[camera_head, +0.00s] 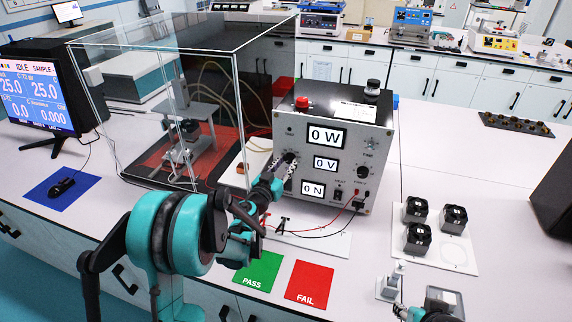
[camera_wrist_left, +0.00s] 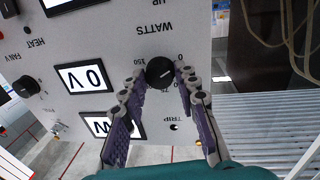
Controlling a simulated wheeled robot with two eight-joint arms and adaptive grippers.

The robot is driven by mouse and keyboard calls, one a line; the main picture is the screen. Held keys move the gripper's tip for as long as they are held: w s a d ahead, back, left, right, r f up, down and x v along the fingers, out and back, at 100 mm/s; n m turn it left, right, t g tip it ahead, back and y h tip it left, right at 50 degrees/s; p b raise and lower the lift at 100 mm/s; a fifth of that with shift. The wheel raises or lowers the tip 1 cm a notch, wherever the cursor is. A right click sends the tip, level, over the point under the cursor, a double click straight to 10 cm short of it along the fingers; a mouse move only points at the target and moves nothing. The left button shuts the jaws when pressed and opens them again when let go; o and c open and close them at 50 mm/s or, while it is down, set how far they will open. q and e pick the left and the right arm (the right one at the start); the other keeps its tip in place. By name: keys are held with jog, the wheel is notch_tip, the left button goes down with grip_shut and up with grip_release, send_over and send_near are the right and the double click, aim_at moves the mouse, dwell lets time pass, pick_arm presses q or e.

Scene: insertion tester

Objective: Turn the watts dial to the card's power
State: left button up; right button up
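The tester box (camera_head: 372,143) stands on the bench, its displays reading 0 W (camera_head: 326,137), 0 V and 0 N. The watts dial (camera_wrist_left: 159,71) is a round black knob under the upside-down WATTS label in the left wrist view. My left gripper (camera_wrist_left: 161,80) is open at the panel, one fingertip on each side of the dial, with a narrow gap visible; contact is unclear. In the head view my left gripper (camera_head: 283,166) partly covers the dial. No readable power card is identifiable.
A clear enclosure (camera_head: 160,110) stands left of the tester. Red and black leads run below the panel. A green PASS mat (camera_head: 257,270) and a red FAIL mat (camera_head: 310,281) lie in front. Several black fans stand on a white tray (camera_head: 463,255) at right. A monitor (camera_head: 38,92) is at left.

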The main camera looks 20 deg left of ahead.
pick_arm(q)
jog(key=c, duration=0.3)
jog(key=m, duration=0.3)
jog(key=shift+r, duration=0.1)
jog(key=m+g, duration=0.1)
jog(key=m, duration=0.2)
jog(key=shift+r+m+y+p, duration=0.1)
jog(key=shift+m+y+p, duration=0.2)
jog(key=shift+m+y, duration=0.1)
jog(key=m, duration=0.4)
jog(key=shift+y, duration=0.3)
jog(key=shift+d+r+m+y, duration=0.1)
jog(key=shift+m+y, duration=0.2)
jog(key=shift+m, duration=1.5)
